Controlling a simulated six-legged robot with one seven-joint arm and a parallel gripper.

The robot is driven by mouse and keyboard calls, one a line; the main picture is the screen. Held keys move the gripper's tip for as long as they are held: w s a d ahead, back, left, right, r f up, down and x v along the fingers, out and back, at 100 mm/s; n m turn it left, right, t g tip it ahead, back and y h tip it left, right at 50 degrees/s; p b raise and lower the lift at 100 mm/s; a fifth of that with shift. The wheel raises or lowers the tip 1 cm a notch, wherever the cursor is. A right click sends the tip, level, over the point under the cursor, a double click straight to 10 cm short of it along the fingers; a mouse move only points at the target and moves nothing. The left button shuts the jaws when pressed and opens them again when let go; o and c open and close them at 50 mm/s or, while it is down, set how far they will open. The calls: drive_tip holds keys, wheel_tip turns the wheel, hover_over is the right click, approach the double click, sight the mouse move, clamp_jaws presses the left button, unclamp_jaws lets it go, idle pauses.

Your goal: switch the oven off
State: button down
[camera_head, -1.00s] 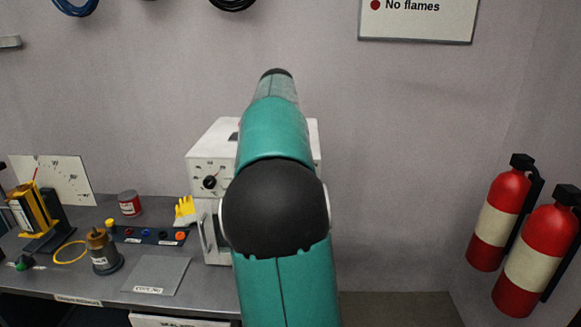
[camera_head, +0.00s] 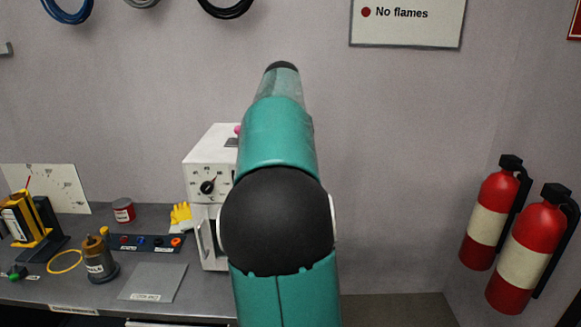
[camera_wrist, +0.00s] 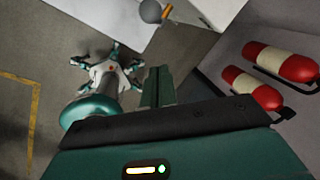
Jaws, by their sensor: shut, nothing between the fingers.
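The white oven (camera_head: 210,153) stands on the bench behind my arm in the head view. A black dial (camera_head: 208,187) with marks around it is on its front, left of my arm. A door with a handle is below the dial. My arm hides the oven's right part. A small pink piece shows at its top edge beside my arm. My gripper (camera_wrist: 157,86) shows in the wrist view with its teal fingers shut and empty. My arm hides it in the head view. I cannot tell whether it touches anything.
The bench holds a yellow glove (camera_head: 180,215), a red can (camera_head: 123,210), a brass-topped pot (camera_head: 100,262) and a strip of coloured buttons (camera_head: 150,243). Two fire extinguishers (camera_head: 487,212) are at the right.

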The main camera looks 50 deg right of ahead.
drive_tip(key=w+a+r, duration=0.2)
drive_tip(key=a+r, duration=0.1)
drive_tip(key=r, duration=0.4)
drive_tip(key=shift+w+a+r, duration=0.15)
drive_tip(key=shift+a+r, duration=0.05)
drive_tip(key=shift+r, duration=0.15)
